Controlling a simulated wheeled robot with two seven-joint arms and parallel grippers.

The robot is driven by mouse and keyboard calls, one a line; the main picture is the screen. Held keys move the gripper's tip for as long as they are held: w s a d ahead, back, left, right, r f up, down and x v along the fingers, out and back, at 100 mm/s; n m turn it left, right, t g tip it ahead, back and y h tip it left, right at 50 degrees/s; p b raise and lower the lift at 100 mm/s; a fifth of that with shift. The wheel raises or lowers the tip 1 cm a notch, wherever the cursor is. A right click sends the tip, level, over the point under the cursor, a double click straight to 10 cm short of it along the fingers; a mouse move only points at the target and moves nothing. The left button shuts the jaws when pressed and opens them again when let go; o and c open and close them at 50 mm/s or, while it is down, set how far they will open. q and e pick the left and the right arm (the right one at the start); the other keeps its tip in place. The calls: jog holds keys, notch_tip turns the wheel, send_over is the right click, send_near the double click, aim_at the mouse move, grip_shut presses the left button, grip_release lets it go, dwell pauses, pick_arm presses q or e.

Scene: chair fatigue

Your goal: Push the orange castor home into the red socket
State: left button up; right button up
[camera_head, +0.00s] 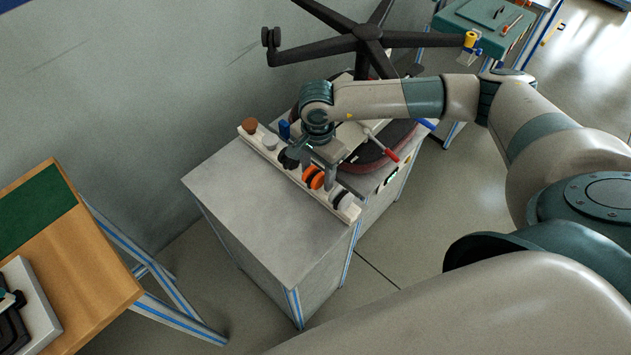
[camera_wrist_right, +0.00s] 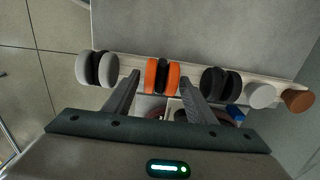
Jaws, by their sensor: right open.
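The orange castor (camera_head: 313,177), with a dark middle, sits in a pale rack (camera_head: 268,152) on the grey cabinet. It also shows in the right wrist view (camera_wrist_right: 162,76). My right gripper (camera_head: 318,170) is open over the rack, its fingers on either side of the orange castor. In the right wrist view, gaps show between the fingertips (camera_wrist_right: 160,78) and the castor. My left gripper is not in view.
The rack also holds a grey-and-black castor (camera_head: 342,199), a black one (camera_head: 288,158), a white one (camera_head: 270,142) and a brown one (camera_head: 250,125). A red-handled tool (camera_head: 383,148) lies beside my right wrist. The cabinet's left top (camera_head: 245,190) is clear.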

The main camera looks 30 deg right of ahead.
jog(key=c, duration=0.9)
jog(key=shift+r, duration=0.35)
jog(key=shift+r+p, duration=0.45)
jog(key=shift+r, duration=0.65)
jog(key=shift+r, duration=0.45)
jog(key=shift+r+p, duration=0.6)
jog(key=shift+r, duration=1.3)
